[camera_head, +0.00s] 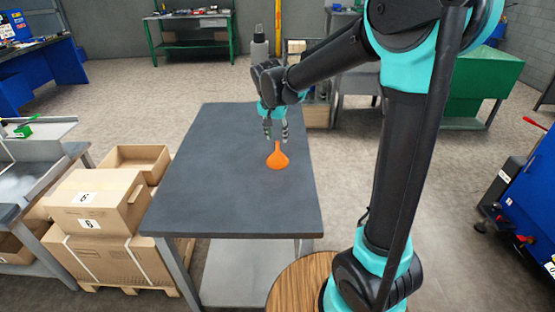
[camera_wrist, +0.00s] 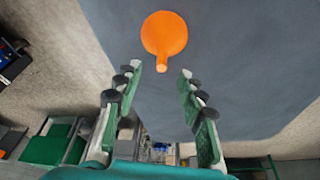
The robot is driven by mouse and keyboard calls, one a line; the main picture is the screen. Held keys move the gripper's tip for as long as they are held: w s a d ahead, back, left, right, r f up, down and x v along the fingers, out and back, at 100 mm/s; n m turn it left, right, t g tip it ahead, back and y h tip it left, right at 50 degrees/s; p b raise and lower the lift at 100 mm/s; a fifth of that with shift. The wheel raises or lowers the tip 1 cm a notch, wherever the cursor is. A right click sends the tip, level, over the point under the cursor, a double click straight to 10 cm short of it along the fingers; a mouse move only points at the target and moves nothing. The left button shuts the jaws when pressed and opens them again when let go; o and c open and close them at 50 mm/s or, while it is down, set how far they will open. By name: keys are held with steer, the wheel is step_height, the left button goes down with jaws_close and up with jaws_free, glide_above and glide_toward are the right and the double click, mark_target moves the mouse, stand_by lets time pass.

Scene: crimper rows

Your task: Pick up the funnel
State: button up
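The rest of the tabletop is bare. Cardboard boxes (camera_head: 92,200) are stacked on a pallet left of the table. A round wooden top (camera_head: 296,284) is at the near right. A green workbench (camera_head: 190,35) stands at the back.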

mark_target(277, 142)
steer(key=shift+x, duration=2.8)
steer(key=shift+s+a, duration=0.1)
steer(key=shift+a, duration=0.05)
jaws_close()
